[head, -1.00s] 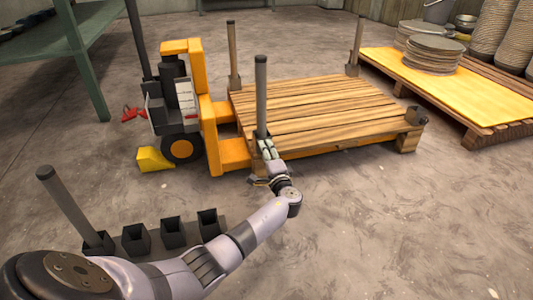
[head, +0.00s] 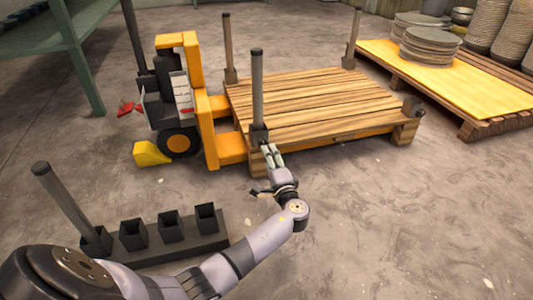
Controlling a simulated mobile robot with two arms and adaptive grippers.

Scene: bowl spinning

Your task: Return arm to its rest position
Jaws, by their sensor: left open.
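My left arm comes in from the lower left. Its gripper (head: 272,157) is open and empty, just below and in front of the front-left post (head: 257,92) of the wooden pallet (head: 320,108). A small gap seems to lie between the fingers and the post base, though the depth is hard to judge. The post stands upright in its socket at the pallet's near-left corner. My right gripper is not in view.
A yellow-orange pallet lift (head: 193,95) holds the pallet from the left. A dark rack (head: 200,245) with empty sockets and one grey post (head: 70,200) stands lower left. Another pallet (head: 480,85) with stacked plates is at right. Floor on the right is clear.

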